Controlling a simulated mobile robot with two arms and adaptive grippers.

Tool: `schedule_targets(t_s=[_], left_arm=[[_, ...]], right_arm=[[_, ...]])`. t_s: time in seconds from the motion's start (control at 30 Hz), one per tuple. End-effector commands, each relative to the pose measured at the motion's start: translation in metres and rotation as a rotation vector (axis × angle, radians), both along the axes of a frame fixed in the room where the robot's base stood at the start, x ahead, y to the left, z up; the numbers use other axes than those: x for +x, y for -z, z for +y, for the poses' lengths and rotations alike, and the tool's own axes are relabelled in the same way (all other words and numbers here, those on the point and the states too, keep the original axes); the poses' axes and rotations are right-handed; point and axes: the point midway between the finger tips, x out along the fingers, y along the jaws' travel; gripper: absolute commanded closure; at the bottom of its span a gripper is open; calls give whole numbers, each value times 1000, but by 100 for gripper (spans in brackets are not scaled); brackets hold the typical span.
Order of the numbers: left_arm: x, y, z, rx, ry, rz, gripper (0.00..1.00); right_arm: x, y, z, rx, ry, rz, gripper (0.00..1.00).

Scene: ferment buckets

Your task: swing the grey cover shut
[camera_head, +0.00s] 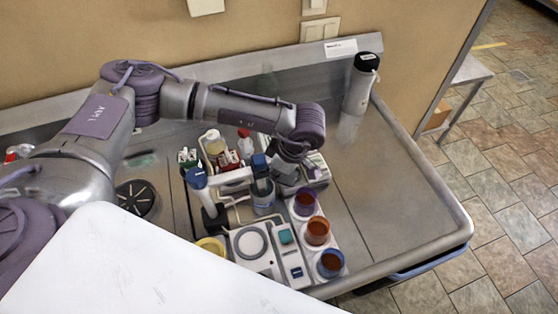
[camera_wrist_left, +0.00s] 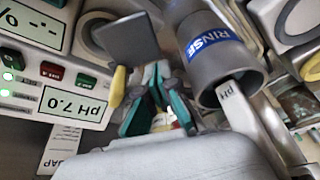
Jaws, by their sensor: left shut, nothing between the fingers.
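A flat grey cover (camera_wrist_left: 127,42) shows in the left wrist view as a tilted square plate, raised from the meter beside it. A yellow piece (camera_wrist_left: 118,86) is at its lower edge. My left gripper (camera_wrist_left: 158,98), with dark and teal fingers, is shut and empty just below the cover in that picture; I cannot tell whether they touch. In the head view my left gripper (camera_head: 288,157) hangs over the equipment at the back of the bench. The cover is hard to tell apart from the gripper and devices there. My right gripper is not in view.
A grey RINSE cup (camera_wrist_left: 222,70) is close to the right of the fingers. A pH meter (camera_wrist_left: 65,75) is at the left. Cups of coloured liquid (camera_head: 317,232) stand in a row on the bench. The bench's right part (camera_head: 395,200) is clear.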

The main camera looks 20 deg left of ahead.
Motion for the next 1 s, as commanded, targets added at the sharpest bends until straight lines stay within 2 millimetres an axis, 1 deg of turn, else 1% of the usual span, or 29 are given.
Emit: schedule_targets(t_s=[0.13,0.47,1.0], left_arm=[[-1,7,2,0,2,2,100],[-1,8,2,0,1,0,100],[0,9,-2,-1,-88,0,100]], right_arm=[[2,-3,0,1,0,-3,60],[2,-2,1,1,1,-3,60],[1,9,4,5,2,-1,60]])
